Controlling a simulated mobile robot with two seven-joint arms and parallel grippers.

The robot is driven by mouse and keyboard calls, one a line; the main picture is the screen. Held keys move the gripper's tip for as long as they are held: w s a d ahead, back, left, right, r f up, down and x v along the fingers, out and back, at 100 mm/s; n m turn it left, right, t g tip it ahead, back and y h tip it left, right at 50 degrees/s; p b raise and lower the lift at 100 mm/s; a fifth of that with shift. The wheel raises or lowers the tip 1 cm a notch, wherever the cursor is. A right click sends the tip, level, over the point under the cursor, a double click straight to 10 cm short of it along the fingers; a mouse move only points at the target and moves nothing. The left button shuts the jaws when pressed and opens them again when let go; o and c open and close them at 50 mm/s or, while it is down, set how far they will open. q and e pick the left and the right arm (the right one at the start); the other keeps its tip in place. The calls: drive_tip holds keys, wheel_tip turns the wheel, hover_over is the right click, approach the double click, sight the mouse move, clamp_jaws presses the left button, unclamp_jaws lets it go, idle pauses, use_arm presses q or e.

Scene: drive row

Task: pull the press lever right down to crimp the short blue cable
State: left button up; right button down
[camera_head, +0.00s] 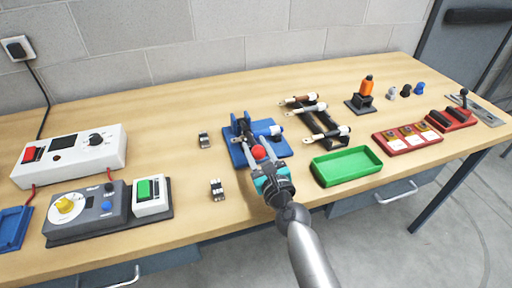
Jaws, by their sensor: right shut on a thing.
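The blue crimp press (238,152) stands on the table in the middle of the view. Its lever ends in a red knob (259,152), which is low at the front of the press. My right gripper (259,158) comes in from the front and is shut on the lever at this knob; its fingers hide part of the lever. The short blue cable (273,131) lies at the press, with a white end pointing right. Its inner end is hard to make out. My left gripper is not in view.
A black rack (336,139) with several cables stands right of the press. A green tray (346,166) lies at front right. Small terminal blocks (217,189) are left of the press. A control box (88,207) and a white power unit (70,154) stand at left.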

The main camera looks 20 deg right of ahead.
wheel_tip(320, 180, down, 3)
drive_tip(key=shift+s+r+b, duration=0.15)
drive_tip(key=shift+r+b, duration=0.05)
drive_tip(key=shift+b, duration=0.6)
drive_tip(key=c, duration=0.8)
unclamp_jaws()
drive_tip(key=o, duration=0.3)
drive_tip(key=shift+r, duration=0.1)
drive_tip(key=shift+o, duration=0.2)
drive_tip(key=shift+r, duration=0.1)
